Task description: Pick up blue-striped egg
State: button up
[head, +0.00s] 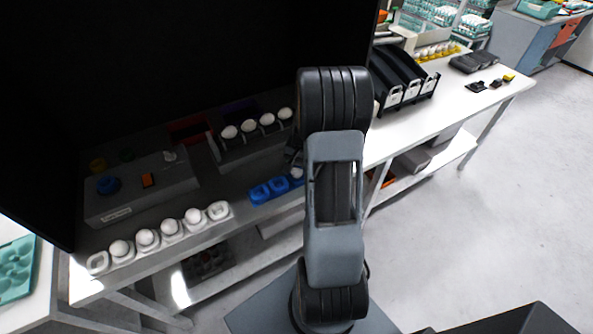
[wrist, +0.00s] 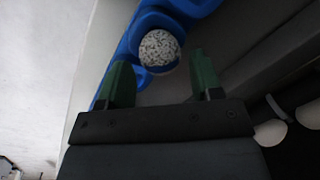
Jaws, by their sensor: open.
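A speckled grey-white egg (wrist: 159,46) sits in a cup of the blue tray (wrist: 128,47) in the wrist view. A dark blue band shows along its lower edge; I cannot tell whether it is the stripe or the tray. My gripper (wrist: 158,62) has its two green fingers apart, one on each side of the egg, with nothing gripped. In the head view the blue tray (head: 260,193) lies near the table's front edge, with a pale egg (head: 297,173) at its right end, partly hidden by my arm. My gripper is mostly hidden there.
A white tray with several white eggs (head: 171,227) stands at the left front. Another row of white eggs (head: 248,126) stands behind the blue tray. A grey control box (head: 140,190) is at the left. A black rack (head: 405,85) stands to the right of my arm.

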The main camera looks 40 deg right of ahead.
jog(key=shift+w+a+f, duration=0.1)
jog(key=shift+w+f, duration=0.05)
jog(key=shift+f, duration=1.25)
jog(key=c, duration=0.3)
jog(key=shift+r, duration=0.1)
jog(key=shift+c, duration=0.2)
